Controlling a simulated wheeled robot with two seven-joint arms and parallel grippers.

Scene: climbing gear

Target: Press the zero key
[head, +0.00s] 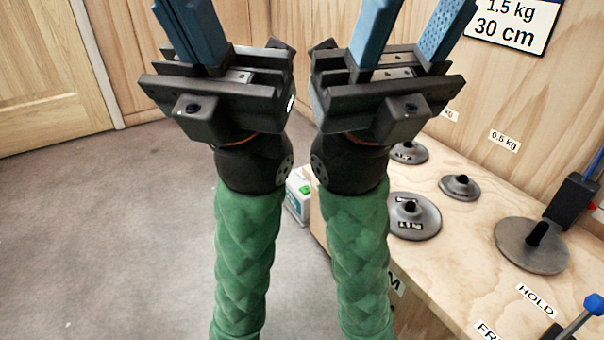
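No key marked zero can be made out in the head view. My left gripper (194,30) is raised at the top left of centre, its blue fingers close together with nothing visible between them. My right gripper (408,30) is raised beside it, its blue fingers apart with a gap between them and no object seen there. The fingertips of both run up to or past the top edge. Both grippers appear in front of the bench, away from its right-hand items.
A wooden bench (455,265) at right carries several grey discs with black knobs, including a large one (532,246). A dark device (572,198) with red and blue parts and a blue-knobbed lever (594,303) are at the right edge. Floor (110,230) at left is clear.

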